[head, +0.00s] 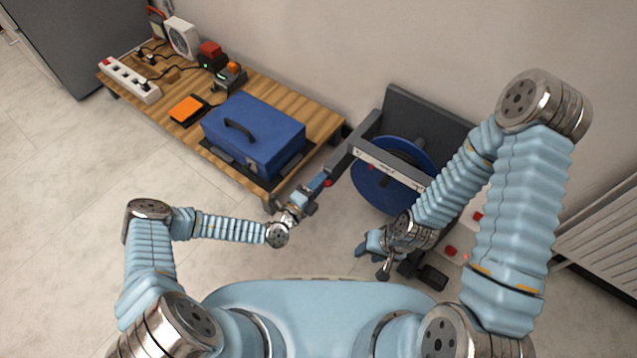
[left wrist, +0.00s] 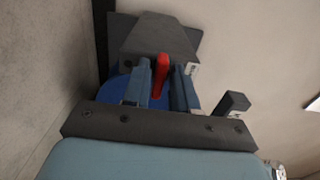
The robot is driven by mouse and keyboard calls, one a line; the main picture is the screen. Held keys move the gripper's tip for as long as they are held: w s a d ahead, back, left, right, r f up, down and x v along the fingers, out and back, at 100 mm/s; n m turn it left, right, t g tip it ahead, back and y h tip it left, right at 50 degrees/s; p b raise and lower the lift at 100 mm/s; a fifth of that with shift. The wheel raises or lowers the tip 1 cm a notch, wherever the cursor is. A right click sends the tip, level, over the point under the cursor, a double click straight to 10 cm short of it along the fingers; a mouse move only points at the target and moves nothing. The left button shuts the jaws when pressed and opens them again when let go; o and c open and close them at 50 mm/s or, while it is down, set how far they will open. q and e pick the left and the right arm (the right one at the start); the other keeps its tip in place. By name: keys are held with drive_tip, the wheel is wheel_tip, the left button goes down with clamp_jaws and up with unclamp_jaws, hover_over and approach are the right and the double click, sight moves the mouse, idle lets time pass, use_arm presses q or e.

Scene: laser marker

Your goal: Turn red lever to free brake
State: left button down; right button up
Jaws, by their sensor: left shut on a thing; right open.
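The red lever (left wrist: 162,68) stands between the two blue fingers of my left gripper (left wrist: 163,84) in the left wrist view. The lever sits by the grey frame of a stand that carries a big blue disc (head: 366,192). My right gripper (head: 372,256) is open and empty, low in front of the disc, near the centre right.
A wooden pallet table (head: 322,118) at the back left bears a blue case (head: 262,138), a white power strip (head: 130,80) and several small devices. A white radiator (head: 605,225) stands at the right. Red buttons (head: 449,251) sit right of my right gripper. The left floor is clear.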

use_arm(q)
drive_tip(key=shift+f, duration=0.1)
drive_tip(key=c, duration=1.2)
unclamp_jaws()
drive_tip(key=shift+o, duration=0.2)
drive_tip(key=p+v, duration=0.1)
drive_tip(key=v, duration=1.3)
